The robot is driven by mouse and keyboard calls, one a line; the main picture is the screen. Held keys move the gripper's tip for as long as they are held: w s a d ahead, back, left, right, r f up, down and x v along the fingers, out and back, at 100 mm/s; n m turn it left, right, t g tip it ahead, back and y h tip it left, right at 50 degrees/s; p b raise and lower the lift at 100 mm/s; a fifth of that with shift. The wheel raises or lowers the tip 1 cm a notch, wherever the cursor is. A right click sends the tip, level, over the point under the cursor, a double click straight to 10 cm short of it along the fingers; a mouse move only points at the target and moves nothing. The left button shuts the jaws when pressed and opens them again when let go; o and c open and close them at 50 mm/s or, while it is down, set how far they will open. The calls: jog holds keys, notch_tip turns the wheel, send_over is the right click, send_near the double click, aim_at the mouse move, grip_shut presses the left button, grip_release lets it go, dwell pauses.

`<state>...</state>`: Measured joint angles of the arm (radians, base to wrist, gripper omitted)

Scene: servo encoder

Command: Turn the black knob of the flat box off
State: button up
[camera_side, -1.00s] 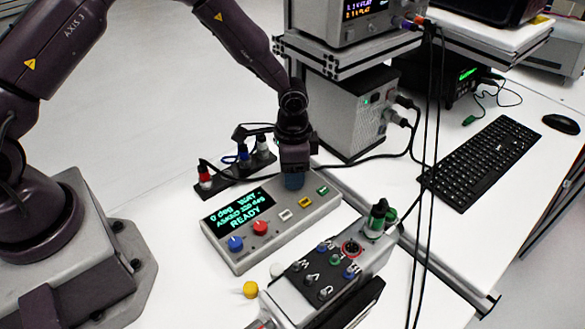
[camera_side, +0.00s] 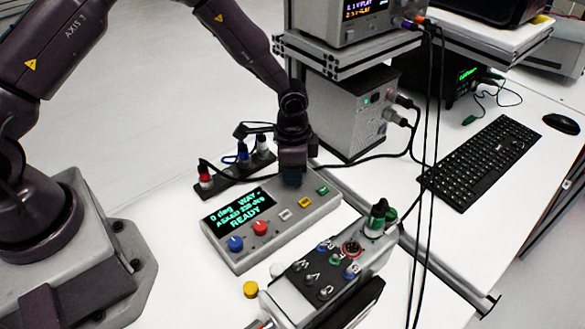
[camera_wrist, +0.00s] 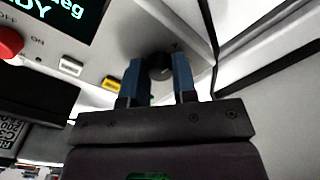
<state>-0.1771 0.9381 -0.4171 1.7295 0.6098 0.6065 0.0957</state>
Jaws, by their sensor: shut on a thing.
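The flat box (camera_side: 272,224) is grey, with a lit green-text display (camera_side: 238,208) whose bottom line reads READY. My gripper (camera_side: 292,180) points down over the box's far corner, and the black knob is hidden behind it in the side view. In the wrist view the black knob (camera_wrist: 160,66) sits between the two blue fingers of my gripper (camera_wrist: 159,76). The fingers are shut on the knob, one on each side. A red knob (camera_side: 260,228) with OFF and ON lettering beside it in the wrist view and a blue knob (camera_side: 235,243) are nearer the display.
White (camera_side: 286,215), yellow (camera_side: 305,202) and green (camera_side: 322,190) buttons line the box near my gripper. A strip with coloured plugs (camera_side: 237,172) lies behind it. A second box with sockets (camera_side: 320,285) stands in front. Cables hang on the right.

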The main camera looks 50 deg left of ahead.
jog(key=m, duration=0.4)
jog(key=shift+r+m, duration=0.1)
jog(key=shift+m, duration=1.8)
jog(key=o, duration=0.9)
jog(key=shift+o, duration=0.2)
notch_tip(320, 180, up, 13)
